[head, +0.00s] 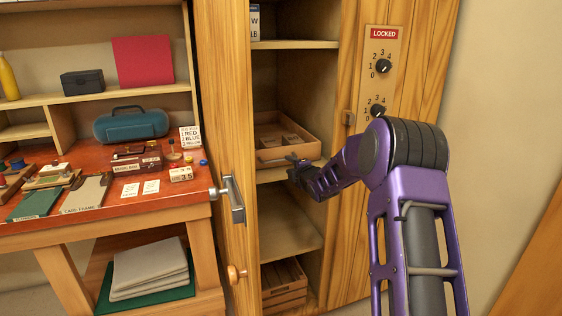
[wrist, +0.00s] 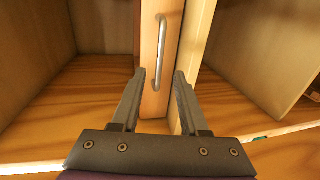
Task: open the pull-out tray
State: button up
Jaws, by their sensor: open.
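The pull-out tray (head: 262,131) is a light wooden tray on a middle shelf inside the open cabinet, with a few small flat pieces in it. Its narrow front (wrist: 150,65) carries a metal bar handle (wrist: 166,50), which appears upright in the wrist view. My gripper (head: 291,166) is in front of the tray, near the handle. In the wrist view my gripper (wrist: 160,73) is open, with its two fingertips to either side of the lower end of the handle. I cannot tell whether they touch it.
The cabinet door (head: 226,130) stands open on the left, its metal handle (head: 234,199) sticking out. A cluttered red workbench (head: 90,219) is further left. Right of the tray is a panel with two dials and a LOCKED sign (head: 383,33). A slatted crate (head: 284,283) sits below.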

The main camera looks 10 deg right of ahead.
aim_at(281, 160)
jog(key=x, duration=0.9)
jog(key=shift+w, duration=0.1)
jog(key=shift+c, duration=0.3)
grip_shut()
dwell(1.0)
